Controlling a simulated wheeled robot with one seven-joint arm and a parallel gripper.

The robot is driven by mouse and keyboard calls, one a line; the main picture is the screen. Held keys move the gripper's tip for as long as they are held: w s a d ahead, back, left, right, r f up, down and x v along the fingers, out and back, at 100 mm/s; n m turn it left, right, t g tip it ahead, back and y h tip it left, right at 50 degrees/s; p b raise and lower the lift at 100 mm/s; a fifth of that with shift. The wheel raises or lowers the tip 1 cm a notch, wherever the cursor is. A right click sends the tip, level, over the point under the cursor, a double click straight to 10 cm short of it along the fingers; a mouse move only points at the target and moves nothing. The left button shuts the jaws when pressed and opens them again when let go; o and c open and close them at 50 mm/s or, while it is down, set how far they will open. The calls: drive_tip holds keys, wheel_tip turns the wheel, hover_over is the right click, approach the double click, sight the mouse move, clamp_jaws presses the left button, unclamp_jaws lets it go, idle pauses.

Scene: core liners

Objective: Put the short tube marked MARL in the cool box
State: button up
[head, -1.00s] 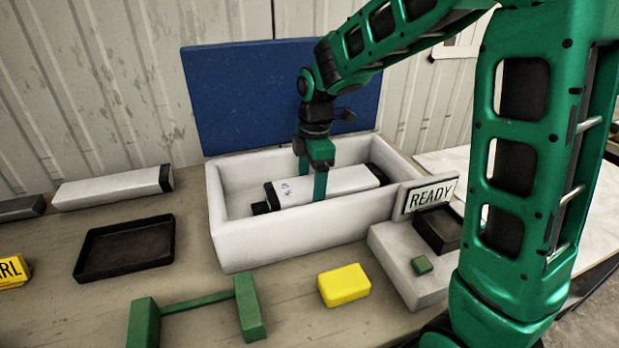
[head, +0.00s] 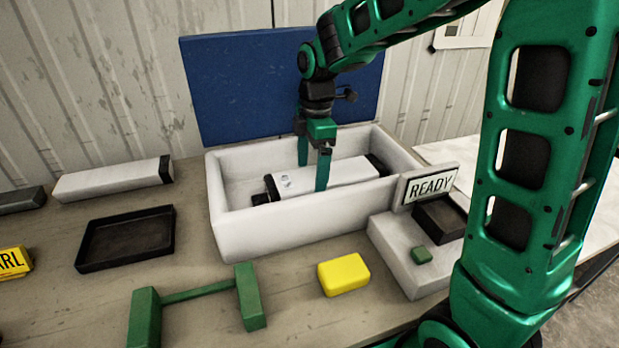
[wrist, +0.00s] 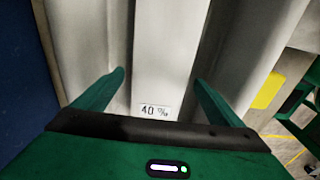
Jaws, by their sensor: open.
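A white tube with black end caps (head: 345,174) lies inside the white cool box (head: 300,227), whose blue lid (head: 260,90) stands open behind. Dark marks near the tube's left end are too small to read in the head view. In the wrist view the tube (wrist: 165,60) bears a label reading "40 %"; no MARL mark shows on it. My gripper (head: 312,177) is open, its fingers on either side of the tube near its middle.
Another white tube (head: 110,180) and a dark grey piece (head: 20,200) lie at the back left. A black tray (head: 125,238), green stand (head: 195,300) and yellow block (head: 343,274) are on the table. A READY sign (head: 430,186) stands on a pale block right of the box.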

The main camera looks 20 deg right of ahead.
sight(313, 176)
wheel_tip(313, 176, up, 9)
drive_tip(key=shift+d+r, duration=0.15)
drive_tip(key=shift+d, duration=0.15)
idle(0.5)
